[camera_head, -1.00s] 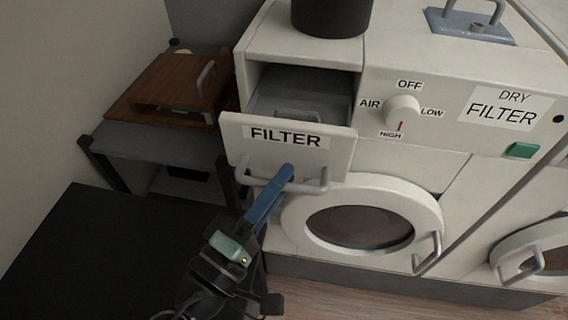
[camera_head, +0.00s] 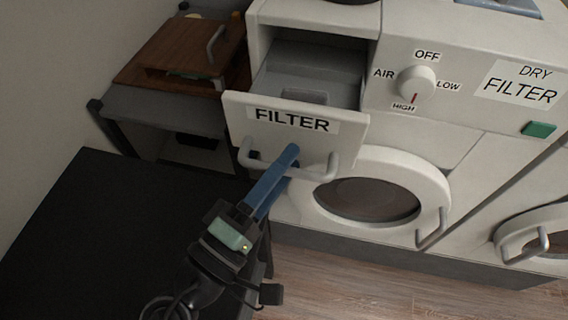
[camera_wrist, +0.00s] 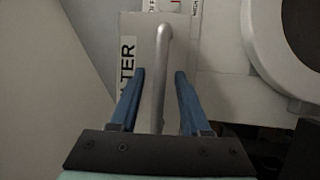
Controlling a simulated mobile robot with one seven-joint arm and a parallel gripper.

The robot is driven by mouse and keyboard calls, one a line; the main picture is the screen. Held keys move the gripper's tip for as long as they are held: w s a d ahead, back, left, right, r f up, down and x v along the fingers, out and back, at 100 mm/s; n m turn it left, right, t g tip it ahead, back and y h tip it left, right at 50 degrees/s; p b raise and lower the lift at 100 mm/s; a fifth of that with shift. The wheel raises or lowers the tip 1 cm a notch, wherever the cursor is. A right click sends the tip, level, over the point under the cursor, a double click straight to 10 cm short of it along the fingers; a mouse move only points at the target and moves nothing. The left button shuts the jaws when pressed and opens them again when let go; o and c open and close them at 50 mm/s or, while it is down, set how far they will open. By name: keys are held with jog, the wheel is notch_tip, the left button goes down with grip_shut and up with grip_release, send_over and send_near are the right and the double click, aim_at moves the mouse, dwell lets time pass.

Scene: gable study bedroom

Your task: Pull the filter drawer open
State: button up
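The filter drawer (camera_head: 297,142) is a white-fronted drawer labelled FILTER, standing well out of the white machine with its grey interior showing. Its grey bar handle (camera_head: 245,158) runs across the lower front; in the wrist view the handle (camera_wrist: 162,60) runs lengthwise between the fingers. My gripper (camera_head: 292,152) has blue fingers and reaches the handle from below. In the wrist view my gripper (camera_wrist: 160,75) is open, one finger on each side of the bar, with a visible gap on both sides. Contact lower down the fingers is hard to tell.
A dial (camera_head: 416,83) and a green button (camera_head: 538,129) sit on the machine's panel. A round door (camera_head: 437,190) is below the drawer. A wooden box (camera_head: 178,50) stands on a grey stand at left. Wood floor (camera_head: 350,285) is clear in front.

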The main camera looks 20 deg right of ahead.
jog(key=b+v, duration=0.1)
jog(key=v, duration=0.6)
jog(key=shift+s+a, duration=0.2)
jog(key=shift+s, duration=0.1)
dwell(0.4)
